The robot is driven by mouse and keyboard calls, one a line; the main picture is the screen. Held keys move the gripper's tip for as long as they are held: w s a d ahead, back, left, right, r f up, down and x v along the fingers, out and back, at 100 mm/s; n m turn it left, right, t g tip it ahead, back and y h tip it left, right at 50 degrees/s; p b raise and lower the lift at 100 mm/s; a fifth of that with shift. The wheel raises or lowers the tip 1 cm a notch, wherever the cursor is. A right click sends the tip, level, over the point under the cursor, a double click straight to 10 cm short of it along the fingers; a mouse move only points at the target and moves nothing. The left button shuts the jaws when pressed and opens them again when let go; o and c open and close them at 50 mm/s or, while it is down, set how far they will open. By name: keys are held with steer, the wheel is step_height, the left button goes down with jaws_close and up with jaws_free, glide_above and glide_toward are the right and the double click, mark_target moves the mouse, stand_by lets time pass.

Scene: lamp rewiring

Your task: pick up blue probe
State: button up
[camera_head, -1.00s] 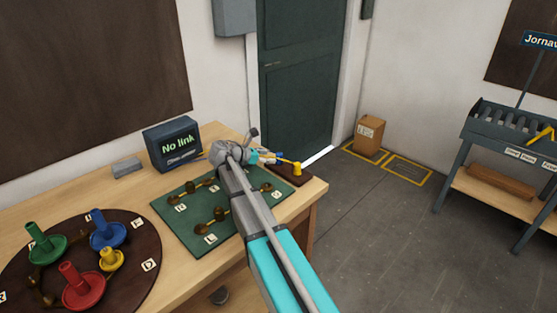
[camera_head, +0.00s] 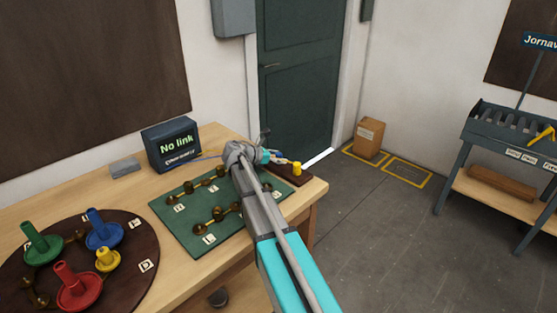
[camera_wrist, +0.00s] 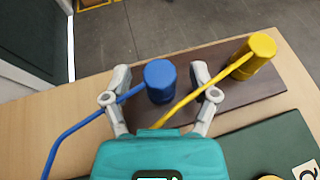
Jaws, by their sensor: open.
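The blue probe (camera_wrist: 160,76) stands on a dark brown block (camera_wrist: 225,92) at the table's edge, with a blue cable running left. My gripper (camera_wrist: 161,80) is open, with one finger on each side of the blue probe. I cannot tell whether either finger touches it. The yellow probe (camera_wrist: 254,54) stands to the right on the same block, and its yellow cable passes in front of my right finger. In the head view my arm mostly hides the blue probe, while the yellow probe (camera_head: 297,168) shows clearly.
A green board (camera_head: 170,209) with brass contacts lies beside the block. A round dark board (camera_head: 140,228) with coloured pegs is at left. A monitor (camera_head: 171,145) reading "No link" stands behind.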

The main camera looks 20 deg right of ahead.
mark_target(278, 154)
jaws_close()
stand_by(0.4)
steer(key=shift+r, duration=0.2)
step_height(278, 154, up, 3)
steer(key=p, duration=0.3)
steer(key=shift+f, duration=0.1)
steer(key=s+d+r+p, duration=0.3)
steer(key=s+r+p, duration=0.7)
steer(key=s, duration=0.3)
steer(key=shift+s, duration=0.35)
